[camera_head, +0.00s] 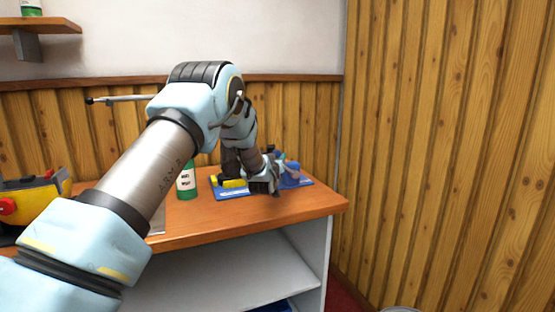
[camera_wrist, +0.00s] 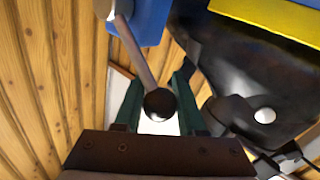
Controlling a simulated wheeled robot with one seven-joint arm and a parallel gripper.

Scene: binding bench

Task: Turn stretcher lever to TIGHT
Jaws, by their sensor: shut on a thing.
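The stretcher lever shows in the wrist view as a thin metal rod (camera_wrist: 138,55) with a round black knob (camera_wrist: 160,103) at its end. The rod runs up to a blue body (camera_wrist: 150,22) at the top. My gripper (camera_wrist: 158,88) has its two dark green fingers on either side of the knob and is shut on it. In the head view my gripper (camera_head: 264,184) is low over the bench's right part, beside a small blue device (camera_head: 293,172). The lever is hidden there by my wrist. No TIGHT marking is readable.
The wooden bench top (camera_head: 265,208) also holds a green bottle (camera_head: 186,180), a blue mat with a yellow piece (camera_head: 231,184), and a yellow-and-red machine (camera_head: 35,197) at left. A dark body with a yellow strip (camera_wrist: 270,14) is close by in the wrist view. A panelled wall (camera_head: 440,150) stands right.

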